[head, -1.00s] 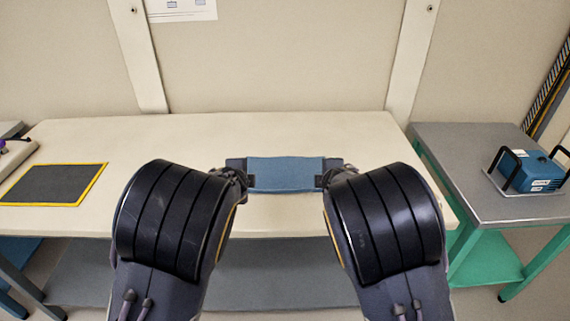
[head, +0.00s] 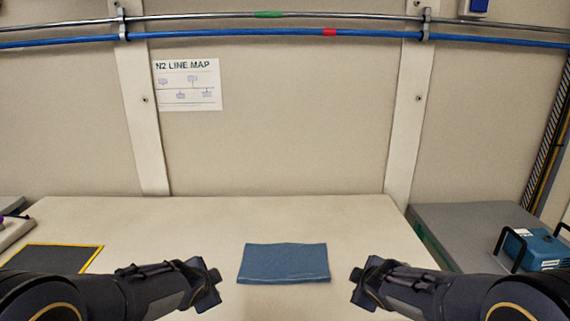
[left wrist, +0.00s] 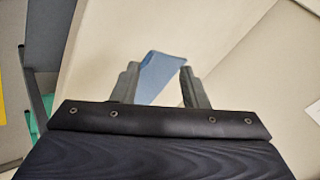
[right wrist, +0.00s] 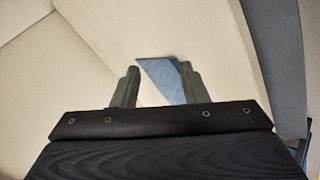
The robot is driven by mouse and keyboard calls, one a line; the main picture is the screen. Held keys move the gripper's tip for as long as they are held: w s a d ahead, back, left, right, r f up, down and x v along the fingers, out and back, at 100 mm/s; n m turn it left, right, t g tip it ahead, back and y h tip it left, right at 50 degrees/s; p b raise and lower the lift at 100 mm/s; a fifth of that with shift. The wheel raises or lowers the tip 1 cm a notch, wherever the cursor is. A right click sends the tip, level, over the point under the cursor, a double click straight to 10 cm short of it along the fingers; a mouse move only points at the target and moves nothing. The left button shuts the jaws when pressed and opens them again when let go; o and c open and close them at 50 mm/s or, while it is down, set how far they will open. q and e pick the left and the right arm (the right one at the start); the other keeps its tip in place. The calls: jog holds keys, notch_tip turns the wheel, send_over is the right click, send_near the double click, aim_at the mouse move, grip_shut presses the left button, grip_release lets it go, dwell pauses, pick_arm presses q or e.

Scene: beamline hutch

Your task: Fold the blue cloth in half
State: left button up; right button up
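The blue cloth (head: 284,263) lies on the cream table in the head view as a flat, wide rectangle with a thick-looking front edge. My left gripper (head: 214,286) is to the left of the cloth and apart from it. My right gripper (head: 358,286) is to the right of the cloth and apart from it. In the left wrist view the left fingers (left wrist: 158,82) are spread, with the cloth (left wrist: 160,76) beyond them. In the right wrist view the right fingers (right wrist: 160,84) are spread, with the cloth (right wrist: 160,78) beyond them. Both grippers are empty.
The cream table (head: 285,215) is clear behind the cloth. A dark mat with a yellow border (head: 52,258) lies at the left. A grey side table (head: 455,225) at the right bears a blue box (head: 540,250) with black handles. A wall stands behind.

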jog(key=s+d+r+m+g+y+p, duration=0.1)
jog(key=s+d+r+m, duration=0.15)
jog(key=s+m, duration=0.45)
jog(key=s+d+r+m+g+y+p, duration=0.1)
jog(key=s+d+r+m+g+y, duration=0.15)
jog(key=s, duration=0.75)
pick_arm(q)
jog(key=s+r+n+g+h, duration=0.1)
jog(key=s+n, duration=0.3)
jog(key=s, duration=0.6)
jog(key=s+a+r+n+g+h, duration=0.1)
jog(key=s+r+n, duration=0.2)
jog(key=s, duration=0.8)
jog(key=s+a+r+n+g+h, duration=0.1)
jog(key=s+r+n, duration=0.1)
jog(key=s+n, duration=0.5)
jog(key=s+p, duration=0.1)
jog(key=s, duration=0.3)
jog(key=shift+s+a+r+h, duration=0.15)
jog(key=shift+s+r+h, duration=0.05)
jog(key=shift+r+h, duration=0.2)
pick_arm(e)
jog(key=s+a+r+m, duration=0.1)
jog(key=s+a+m, duration=0.2)
jog(key=s, duration=1.2)
jog(key=shift+s+r+m+y, duration=0.25)
jog(key=shift+s+m+y, duration=0.1)
jog(key=shift+m, duration=0.5)
jog(key=shift+a, duration=0.1)
